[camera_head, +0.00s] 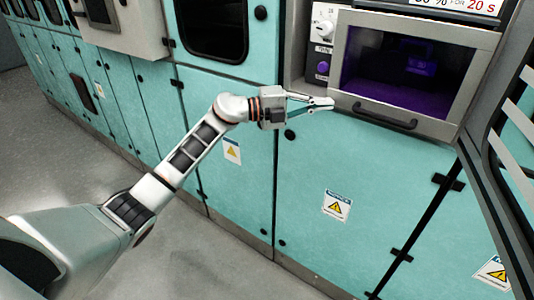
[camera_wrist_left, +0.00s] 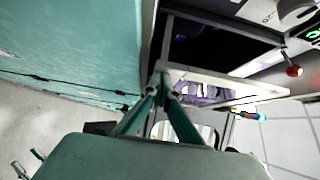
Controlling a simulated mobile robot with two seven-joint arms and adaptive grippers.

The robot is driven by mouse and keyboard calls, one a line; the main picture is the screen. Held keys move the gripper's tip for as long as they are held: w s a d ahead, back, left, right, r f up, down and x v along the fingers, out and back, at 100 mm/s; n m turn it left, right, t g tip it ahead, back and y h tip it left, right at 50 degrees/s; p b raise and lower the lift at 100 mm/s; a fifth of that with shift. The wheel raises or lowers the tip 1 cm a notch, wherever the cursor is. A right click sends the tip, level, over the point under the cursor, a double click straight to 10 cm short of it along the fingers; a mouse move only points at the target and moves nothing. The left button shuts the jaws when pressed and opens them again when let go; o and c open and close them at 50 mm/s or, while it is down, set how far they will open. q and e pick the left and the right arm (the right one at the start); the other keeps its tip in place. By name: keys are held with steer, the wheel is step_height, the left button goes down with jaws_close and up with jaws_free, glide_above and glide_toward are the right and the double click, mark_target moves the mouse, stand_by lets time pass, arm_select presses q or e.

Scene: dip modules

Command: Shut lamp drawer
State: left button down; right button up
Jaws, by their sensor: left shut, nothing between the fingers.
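The lamp drawer has a grey-framed front (camera_head: 487,75) with a dark window glowing purple and a dark bar handle (camera_head: 385,117) along its lower edge. It is at the upper right of the head view. My left gripper (camera_head: 331,104) is shut and empty at the lower left corner of this front, left of the handle. In the left wrist view its fingertips (camera_wrist_left: 164,82) meet close by the pale drawer frame (camera_wrist_left: 235,84). A dark space with a purple glow shows beside the frame there. I cannot tell whether the fingertips touch it. My right gripper is out of view.
Teal cabinet doors (camera_head: 320,165) lie below. A dark slatted frame (camera_head: 505,150) stands at the right edge. The grey floor (camera_head: 60,150) at left is clear.

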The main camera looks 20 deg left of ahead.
mark_target(331, 97)
arm_select(q)
steer(key=shift+w+d+b, duration=0.2)
steer(key=shift+w, duration=0.6)
steer(key=shift+w+d+b, duration=0.2)
steer(key=shift+w+d, duration=0.05)
steer(key=shift+w, duration=0.55)
steer(key=shift+w+d+b, duration=0.2)
steer(key=shift+w, duration=0.6)
